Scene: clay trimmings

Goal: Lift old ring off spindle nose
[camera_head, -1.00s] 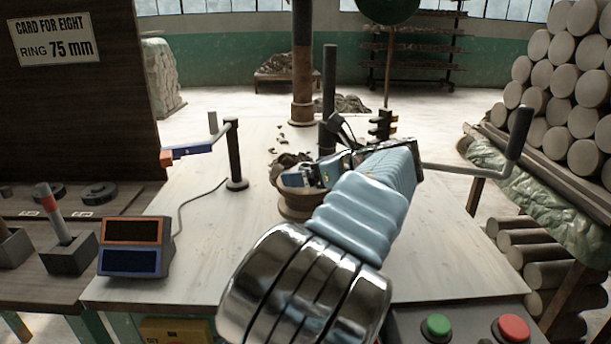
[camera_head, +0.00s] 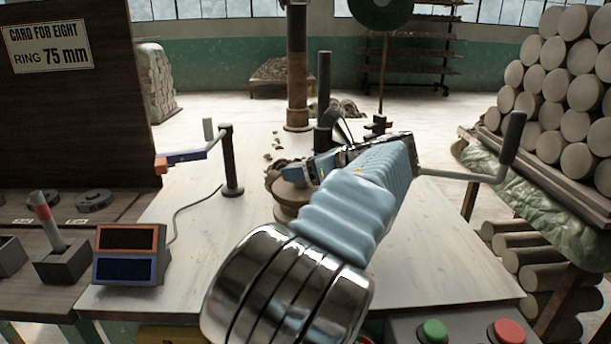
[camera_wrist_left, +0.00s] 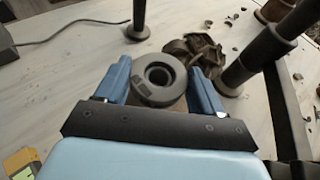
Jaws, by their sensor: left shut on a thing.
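The old ring (camera_wrist_left: 150,97) is a thick dark grey ring with a dark central hole in the left wrist view. My left gripper (camera_wrist_left: 160,80) has its blue fingers on either side of it and is shut on it. In the head view the left gripper (camera_head: 310,168) is over the round brown base (camera_head: 290,196) on the table; the ring is mostly hidden there. The spindle nose is not clearly visible, so I cannot tell the gap between ring and nose. My right gripper is out of view.
Dark clay trimmings (camera_wrist_left: 195,52) lie close behind the ring. A dark upright post (camera_head: 324,85) stands behind the gripper, and a shorter post (camera_head: 231,160) to the left. A crank handle (camera_head: 511,133) rises at right. Dark rings (camera_head: 94,198) lie on the left bench.

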